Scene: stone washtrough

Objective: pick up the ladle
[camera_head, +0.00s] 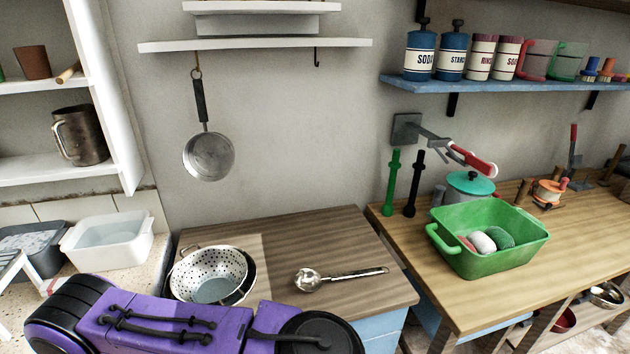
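The ladle (340,278) is metal, with a small round bowl at the left and a long thin handle pointing right. It lies flat on the wooden counter (320,236), near its front right part. Nothing is touching it. Neither of my grippers is in view, so their state and their distance from the ladle do not show.
A metal colander (208,272) sits in a dark bowl left of the ladle. A purple and black arm link of mine crosses the lower left foreground. A pan (208,155) hangs on the wall. A green tub (490,236) stands on the right-hand table. The counter behind the ladle is clear.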

